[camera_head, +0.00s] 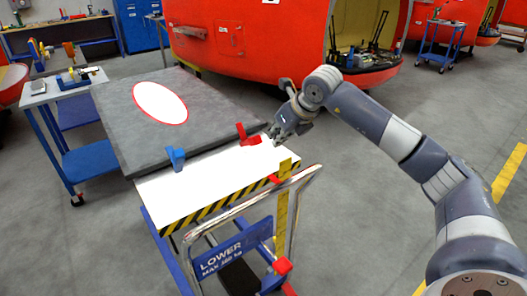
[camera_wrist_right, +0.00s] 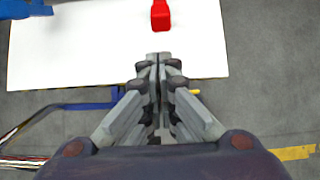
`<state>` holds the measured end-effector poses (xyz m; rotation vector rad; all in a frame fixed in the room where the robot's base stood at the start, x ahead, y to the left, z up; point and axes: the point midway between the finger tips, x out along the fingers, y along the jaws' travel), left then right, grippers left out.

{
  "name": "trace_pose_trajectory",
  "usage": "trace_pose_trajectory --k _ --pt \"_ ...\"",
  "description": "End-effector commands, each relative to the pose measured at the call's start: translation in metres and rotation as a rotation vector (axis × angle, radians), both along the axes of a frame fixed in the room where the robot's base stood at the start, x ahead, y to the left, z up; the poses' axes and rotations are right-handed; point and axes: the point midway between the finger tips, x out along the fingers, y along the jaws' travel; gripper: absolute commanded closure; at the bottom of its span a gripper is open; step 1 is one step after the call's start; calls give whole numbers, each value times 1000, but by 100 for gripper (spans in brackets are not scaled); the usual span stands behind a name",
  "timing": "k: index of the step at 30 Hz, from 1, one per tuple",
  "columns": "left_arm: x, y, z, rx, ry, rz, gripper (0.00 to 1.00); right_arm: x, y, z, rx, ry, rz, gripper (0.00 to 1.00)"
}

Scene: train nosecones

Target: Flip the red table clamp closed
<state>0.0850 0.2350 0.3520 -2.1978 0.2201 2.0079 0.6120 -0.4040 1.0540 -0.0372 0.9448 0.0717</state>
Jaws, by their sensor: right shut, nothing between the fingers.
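The red table clamp (camera_head: 247,136) stands on the right part of the white table top, at the edge of the grey slab, with its red handle raised. In the right wrist view the red clamp (camera_wrist_right: 160,15) shows at the top, just beyond my fingertips. My right gripper (camera_head: 274,136) is beside the clamp, to its right in the head view. In the right wrist view my right gripper (camera_wrist_right: 158,58) is shut with nothing between its fingers. Whether it touches the clamp is not clear. My left gripper is not in view.
A blue clamp (camera_head: 175,158) stands at the slab's left front edge. A large red nosecone (camera_head: 270,35) stands behind. Floor on the right is open.

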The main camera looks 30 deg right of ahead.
Motion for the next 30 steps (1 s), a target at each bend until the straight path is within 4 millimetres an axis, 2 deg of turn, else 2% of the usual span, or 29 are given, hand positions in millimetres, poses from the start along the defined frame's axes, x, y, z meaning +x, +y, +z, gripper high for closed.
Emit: trace_pose_trajectory --k 5,19,24,30 --pt "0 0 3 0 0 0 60 5 1 -8 2 3 2 100" --pt "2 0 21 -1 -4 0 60 50 5 -70 3 3 1 100" --pt "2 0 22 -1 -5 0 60 57 5 -80 1 1 1 100" --pt "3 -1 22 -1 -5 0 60 58 5 -82 1 0 1 100"
